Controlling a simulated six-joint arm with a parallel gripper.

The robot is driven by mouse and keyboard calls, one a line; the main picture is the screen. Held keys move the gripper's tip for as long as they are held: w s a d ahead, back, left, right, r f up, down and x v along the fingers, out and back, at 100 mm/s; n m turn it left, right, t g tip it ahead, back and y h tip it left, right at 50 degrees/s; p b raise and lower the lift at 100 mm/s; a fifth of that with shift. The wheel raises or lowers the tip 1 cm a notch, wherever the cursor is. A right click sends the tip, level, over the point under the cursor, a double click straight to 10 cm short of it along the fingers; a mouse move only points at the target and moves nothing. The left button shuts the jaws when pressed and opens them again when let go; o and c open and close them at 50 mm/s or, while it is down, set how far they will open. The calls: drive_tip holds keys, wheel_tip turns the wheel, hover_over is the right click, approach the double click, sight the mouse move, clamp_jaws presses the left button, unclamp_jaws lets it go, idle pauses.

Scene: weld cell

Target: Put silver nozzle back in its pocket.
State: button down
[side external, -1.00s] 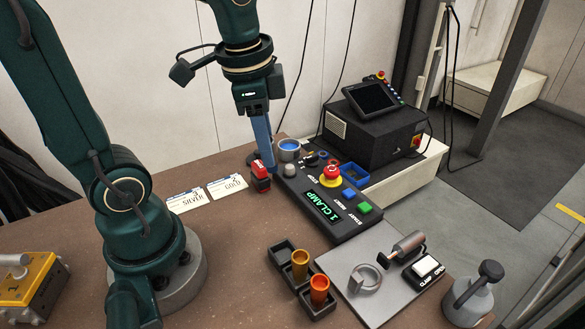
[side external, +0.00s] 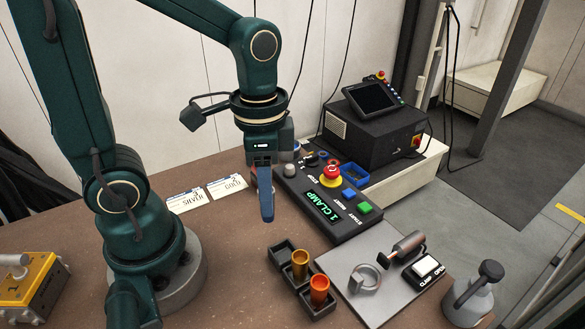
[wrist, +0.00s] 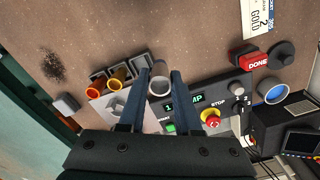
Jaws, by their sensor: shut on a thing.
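My gripper (side external: 267,215) hangs above the bench, left of the black control panel. In the wrist view its two blue fingers (wrist: 160,82) are shut on the silver nozzle (wrist: 160,86), a grey round piece with an open end. The nozzle is hidden behind the fingers in the side view. The dark pocket tray (side external: 297,290) is in front of the gripper. Its far pocket (side external: 283,251) is empty; the other two hold a gold nozzle (side external: 300,264) and an orange copper-coloured nozzle (side external: 319,290). The gripper is apart from the tray.
The control panel (side external: 318,205) has a red stop button (side external: 332,172) and a lit "1 CLAMP" display. A grey plate (side external: 385,310) with a clamp lies right of the tray. SILVER (side external: 187,200) and GOLD (side external: 227,186) cards lie on the bench. The red DONE button (wrist: 243,58) is clear of the fingers.

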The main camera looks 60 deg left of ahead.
drive_tip(key=shift+w+d+f, duration=0.1)
drive_tip(key=shift+d+f, duration=0.55)
drive_tip(key=shift+f, duration=0.4)
drive_tip(key=shift+w+d+f, duration=0.1)
drive_tip(key=shift+d+f, duration=0.5)
drive_tip(key=shift+f, duration=0.45)
drive_tip(key=shift+w+d+f, duration=0.1)
drive_tip(key=shift+d+f, duration=0.55)
drive_tip(key=shift+f, duration=0.4)
drive_tip(key=c, duration=0.6)
unclamp_jaws()
drive_tip(key=shift+f, duration=0.15)
wheel_tip(320, 180, up, 12)
drive_tip(key=s+a+n+t, duration=0.1)
drive_tip(key=t, duration=0.1)
drive_tip(key=s+a+n+t, duration=0.1)
drive_tip(key=n, duration=0.1)
drive_tip(key=s+a+n+t, duration=0.1)
drive_tip(key=n+t, duration=0.1)
drive_tip(key=shift+a+r+t, duration=0.25)
drive_tip(key=shift+a+t, duration=0.05)
